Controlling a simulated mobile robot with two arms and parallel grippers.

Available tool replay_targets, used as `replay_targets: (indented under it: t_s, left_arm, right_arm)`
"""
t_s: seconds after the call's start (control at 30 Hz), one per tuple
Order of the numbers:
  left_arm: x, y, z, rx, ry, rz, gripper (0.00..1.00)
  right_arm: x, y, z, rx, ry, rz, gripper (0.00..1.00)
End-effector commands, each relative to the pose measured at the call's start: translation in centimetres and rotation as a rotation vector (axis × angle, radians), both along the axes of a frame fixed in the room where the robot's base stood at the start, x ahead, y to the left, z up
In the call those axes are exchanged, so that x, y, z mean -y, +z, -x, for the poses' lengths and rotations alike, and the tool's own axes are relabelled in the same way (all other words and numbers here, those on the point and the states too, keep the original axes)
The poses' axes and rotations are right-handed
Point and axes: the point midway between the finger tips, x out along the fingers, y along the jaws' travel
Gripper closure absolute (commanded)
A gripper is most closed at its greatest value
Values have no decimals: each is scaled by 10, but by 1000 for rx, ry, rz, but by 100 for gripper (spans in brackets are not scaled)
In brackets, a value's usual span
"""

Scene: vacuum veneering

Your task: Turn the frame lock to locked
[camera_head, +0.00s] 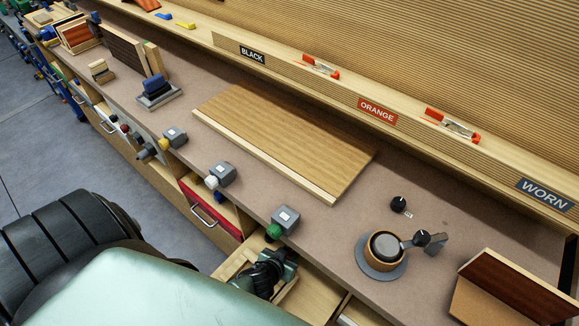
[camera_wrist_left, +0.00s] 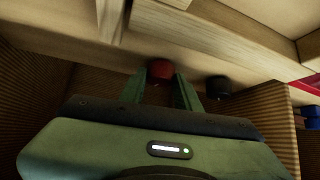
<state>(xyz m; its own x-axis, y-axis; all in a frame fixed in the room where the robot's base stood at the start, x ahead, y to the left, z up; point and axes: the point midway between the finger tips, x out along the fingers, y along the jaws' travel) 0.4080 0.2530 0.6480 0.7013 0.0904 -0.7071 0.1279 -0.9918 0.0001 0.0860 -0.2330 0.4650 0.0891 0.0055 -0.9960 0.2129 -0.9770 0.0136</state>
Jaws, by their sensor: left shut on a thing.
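My left gripper (camera_head: 288,262) reaches in at the open wooden compartment under the bench's front edge. In the left wrist view its two green fingers (camera_wrist_left: 162,88) stand on either side of a round red knob (camera_wrist_left: 160,68) and are shut on it. The knob sits under a pale wooden edge. A black knob (camera_wrist_left: 218,87) is just to its right, apart from the fingers. No label shows which knob is the frame lock. In the head view the gripped knob is hidden. My right gripper is not in view.
A grey box with a green knob (camera_head: 273,232) sits on the bench edge just above the gripper. A red-fronted drawer (camera_head: 210,208) is to the left. A wood panel (camera_head: 285,140) lies on the bench (camera_head: 330,222).

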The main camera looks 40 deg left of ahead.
Motion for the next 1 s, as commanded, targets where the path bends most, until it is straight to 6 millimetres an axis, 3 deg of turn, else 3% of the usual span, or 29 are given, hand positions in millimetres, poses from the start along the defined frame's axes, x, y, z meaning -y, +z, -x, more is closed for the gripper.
replay_targets:
  t_s: [0.2, 0.43, 1.0]
  left_arm:
    - [-6, 4, -1, -1, -202, -7, 100]
    - [-9, 3, -2, -1, -422, -9, 100]
    - [-12, -1, -6, 0, -896, -6, 100]
  right_arm:
    - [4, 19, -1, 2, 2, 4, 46]
    - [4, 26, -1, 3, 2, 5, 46]
    - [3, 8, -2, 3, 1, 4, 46]
